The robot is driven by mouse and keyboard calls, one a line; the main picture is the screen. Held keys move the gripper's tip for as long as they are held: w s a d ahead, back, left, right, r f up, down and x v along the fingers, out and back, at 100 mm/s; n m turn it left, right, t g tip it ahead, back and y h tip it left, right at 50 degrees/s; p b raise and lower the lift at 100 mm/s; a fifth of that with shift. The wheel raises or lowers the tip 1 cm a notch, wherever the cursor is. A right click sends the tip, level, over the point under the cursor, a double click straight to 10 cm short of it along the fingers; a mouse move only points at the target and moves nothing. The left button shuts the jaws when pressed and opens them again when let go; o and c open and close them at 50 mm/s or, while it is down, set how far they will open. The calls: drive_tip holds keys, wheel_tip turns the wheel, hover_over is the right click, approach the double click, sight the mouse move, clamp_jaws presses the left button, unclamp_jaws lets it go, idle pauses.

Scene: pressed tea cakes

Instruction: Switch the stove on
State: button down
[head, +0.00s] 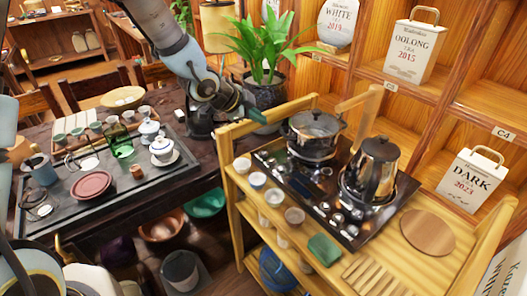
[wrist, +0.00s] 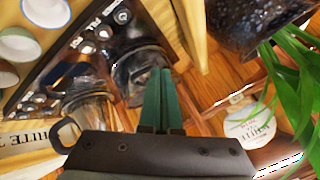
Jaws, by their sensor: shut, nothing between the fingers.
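The stove (head: 325,174) is a black two-burner cooktop on a wooden stand, with several silvery knobs (head: 323,208) along its left side. A dark pot with a glass lid (head: 314,125) sits on the far burner and a dark metal kettle (head: 374,165) on the near one. My gripper (head: 255,114) is shut and empty, left of the pot and beside the plant. In the wrist view its green fingers (wrist: 161,72) point over the pot area, and the knobs (wrist: 88,48) show at upper left. I see no flame; the burners are mostly hidden under the pot and kettle.
A potted plant (head: 267,58) stands close behind my gripper. A wooden post (head: 357,100) rises behind the stove. A tea tray (head: 140,190) lies at left.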

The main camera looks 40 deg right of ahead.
sight(260, 155)
wheel_tip(260, 155, down, 9)
drive_tip(key=b, duration=0.7)
drive_tip(key=shift+r+b, duration=0.1)
drive_tip(key=shift+b, duration=0.3)
idle(1.6)
drive_tip(key=shift+f+b, duration=0.35)
drive_tip(key=shift+f, duration=0.05)
drive_tip(key=shift+f, duration=0.3)
idle(0.4)
drive_tip(key=shift+r, duration=0.2)
drive_tip(key=shift+r+p, duration=0.35)
drive_tip(key=shift+r, duration=0.15)
